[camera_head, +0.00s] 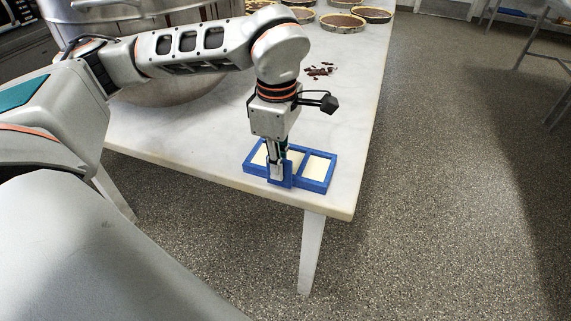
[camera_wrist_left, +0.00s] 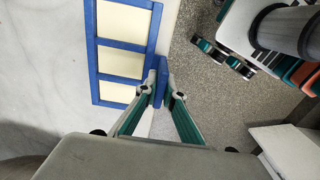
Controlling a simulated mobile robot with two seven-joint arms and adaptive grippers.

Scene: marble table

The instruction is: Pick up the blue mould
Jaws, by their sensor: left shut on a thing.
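The blue mould (camera_head: 316,186) is a rectangular blue frame with cream-coloured panels in its compartments. It is at the near end of the marble table in the head view, close to the front edge. My left gripper (camera_head: 279,178) points down at its near long side and is shut on a blue part there. In the left wrist view the mould (camera_wrist_left: 122,44) fills the upper left, and my left gripper's fingertips (camera_wrist_left: 160,92) close on its blue edge piece. The fingers hide part of the mould. I cannot tell whether it is clear of the tabletop. My right gripper is not in view.
The marble table (camera_head: 345,130) has dark brown pieces (camera_head: 319,71) behind the mould. Several round tins with dark filling (camera_head: 342,22) stand at the far end. A large metal bowl (camera_head: 165,90) is at the left. Speckled floor lies beyond the right and front edges.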

